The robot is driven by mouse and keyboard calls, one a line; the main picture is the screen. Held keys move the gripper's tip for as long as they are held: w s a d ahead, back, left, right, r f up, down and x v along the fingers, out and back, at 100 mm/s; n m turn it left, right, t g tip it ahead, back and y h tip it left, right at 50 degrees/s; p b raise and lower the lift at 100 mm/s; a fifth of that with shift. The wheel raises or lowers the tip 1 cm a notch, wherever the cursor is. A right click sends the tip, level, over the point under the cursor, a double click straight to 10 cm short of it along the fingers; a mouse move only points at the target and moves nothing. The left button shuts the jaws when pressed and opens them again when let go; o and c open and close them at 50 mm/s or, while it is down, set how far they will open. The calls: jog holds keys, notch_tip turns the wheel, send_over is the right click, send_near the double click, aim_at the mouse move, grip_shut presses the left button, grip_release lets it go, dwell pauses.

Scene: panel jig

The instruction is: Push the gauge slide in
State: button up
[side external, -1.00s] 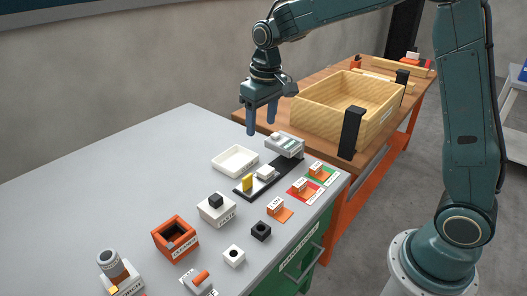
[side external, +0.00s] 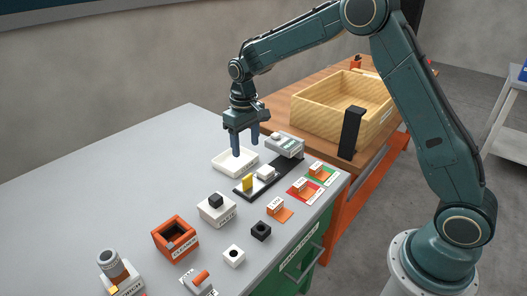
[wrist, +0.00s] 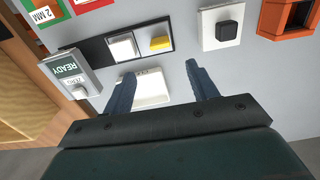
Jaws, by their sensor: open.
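The gauge has a dark rail (side external: 282,170) on the grey table, with a grey-white READY head (side external: 284,146) at its far end. A white block (side external: 265,172) and a yellow piece (side external: 247,183) sit on the rail's near part; I cannot tell which is the slide. In the wrist view the READY head (wrist: 70,73) is at left, with the white block (wrist: 122,46) and yellow piece (wrist: 160,44) to its right, apart from it. My gripper (side external: 246,150) is open and empty above the white tray (side external: 222,168), beside the rail. Its fingers (wrist: 160,72) touch nothing visible.
Labelled orange blocks on green (side external: 323,175) and red (side external: 305,192) pads stand right of the rail. A white block with a black knob (side external: 216,209) and an orange box (side external: 175,239) are nearer. A wooden crate (side external: 350,103) stands behind. The table's left side is clear.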

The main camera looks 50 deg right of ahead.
aim_at(247, 176)
notch_tip(247, 176, down, 13)
jog(key=shift+r, duration=0.1)
dwell(0.5)
